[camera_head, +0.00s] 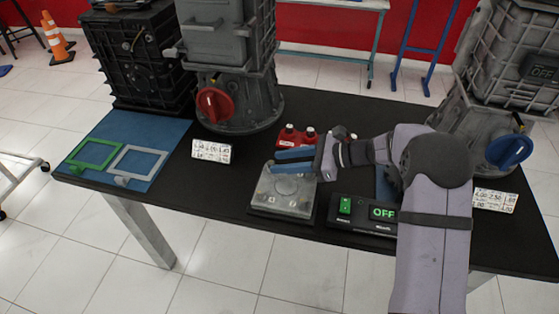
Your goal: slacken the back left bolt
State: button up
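A grey metal block with a flat top plate (284,194) sits on a dark base near the table's front edge. Small bolt heads show faintly near its front corners. The back left corner lies beside and under my fingertips, and I cannot make out the back left bolt there. My gripper (276,161) reaches in from the right, its two blue fingers pointing left over the back of the block. The fingers are apart with a gap between them, and nothing shows held. I cannot tell whether they touch the block.
A switch box reading OFF (362,213) is right of the block. Large engine units with a red knob (214,104) and a blue knob (509,151) stand behind and right. A blue mat (137,132) lies left.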

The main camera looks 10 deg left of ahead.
jog(key=shift+x, duration=0.75)
jog(key=shift+c, duration=0.4)
grip_shut()
jog(key=shift+w+n+g, duration=0.15)
jog(key=shift+n+g, duration=0.25)
jog(key=shift+g, duration=0.1)
jog(key=shift+w+n+g+h, duration=0.2)
jog(key=shift+n+g+h, duration=0.1)
jog(key=shift+n+g, duration=0.95)
jog(key=shift+g, duration=0.35)
jog(key=shift+w+a+n+g+h+b, duration=0.15)
jog(key=shift+n+g+h+b, duration=0.15)
jog(key=shift+n+g, duration=0.4)
jog(key=shift+w+n+g+h+b, duration=0.1)
jog(key=shift+n+g+h+b, duration=0.1)
jog(key=shift+n+g+b, duration=0.35)
